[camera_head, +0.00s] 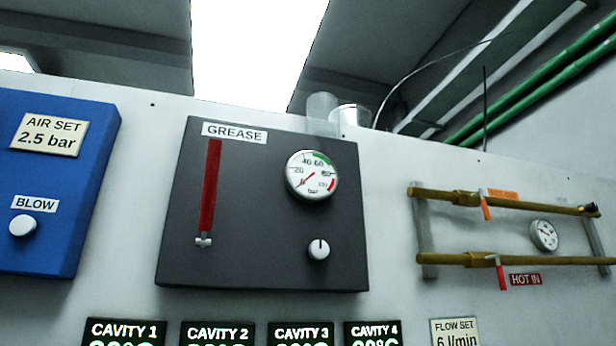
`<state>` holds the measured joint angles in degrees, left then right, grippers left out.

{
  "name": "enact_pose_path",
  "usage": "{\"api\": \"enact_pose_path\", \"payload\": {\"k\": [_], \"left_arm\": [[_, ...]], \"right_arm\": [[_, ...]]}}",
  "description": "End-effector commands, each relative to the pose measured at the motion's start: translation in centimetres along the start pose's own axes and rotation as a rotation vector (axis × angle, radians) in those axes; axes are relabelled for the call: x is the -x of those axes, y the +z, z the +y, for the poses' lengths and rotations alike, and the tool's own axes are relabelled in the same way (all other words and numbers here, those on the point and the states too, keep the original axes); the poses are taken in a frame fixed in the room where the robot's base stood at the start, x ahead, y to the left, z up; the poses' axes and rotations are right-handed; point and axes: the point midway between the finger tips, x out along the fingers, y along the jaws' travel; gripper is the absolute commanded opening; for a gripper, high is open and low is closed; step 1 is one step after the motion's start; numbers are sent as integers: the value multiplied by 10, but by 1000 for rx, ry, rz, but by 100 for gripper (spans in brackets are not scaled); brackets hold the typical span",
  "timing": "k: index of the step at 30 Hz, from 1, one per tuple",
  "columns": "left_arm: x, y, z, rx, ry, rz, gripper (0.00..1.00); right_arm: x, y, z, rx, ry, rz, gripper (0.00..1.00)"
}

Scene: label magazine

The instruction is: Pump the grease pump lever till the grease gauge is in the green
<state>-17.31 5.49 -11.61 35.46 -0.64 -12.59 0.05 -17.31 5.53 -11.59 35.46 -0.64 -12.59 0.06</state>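A dark grey grease panel (262,262) labelled GREASE (234,133) is on the white wall, left of centre. A red lever (210,185) stands upright on its left side, with a small metal fitting (204,241) at its lower end. The round grease gauge (312,176) is at the panel's upper right. Its green band is at the upper right of the dial and a red band at the lower right. The thin red needle appears to point to the lower left, near the zero end, outside the green. Neither of my grippers is in view.
A knob (319,249) sits below the gauge. A blue box with a BLOW button (22,225) is at the left. Brass pipes (510,260) with coloured valve handles project at the right. Cavity displays (217,334) line the bottom. Clear cups (350,118) stand above the panel.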

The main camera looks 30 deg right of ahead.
Motion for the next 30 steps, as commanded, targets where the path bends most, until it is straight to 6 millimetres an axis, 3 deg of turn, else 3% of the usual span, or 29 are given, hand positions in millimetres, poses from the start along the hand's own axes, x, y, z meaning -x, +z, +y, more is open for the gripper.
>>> {"api": "enact_pose_path", "payload": {"k": [1, 12, 30], "left_arm": [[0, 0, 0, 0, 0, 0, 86], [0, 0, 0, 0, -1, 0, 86], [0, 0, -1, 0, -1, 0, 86]], "right_arm": [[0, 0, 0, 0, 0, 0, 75], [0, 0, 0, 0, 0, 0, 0], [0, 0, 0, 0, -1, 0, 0]]}}
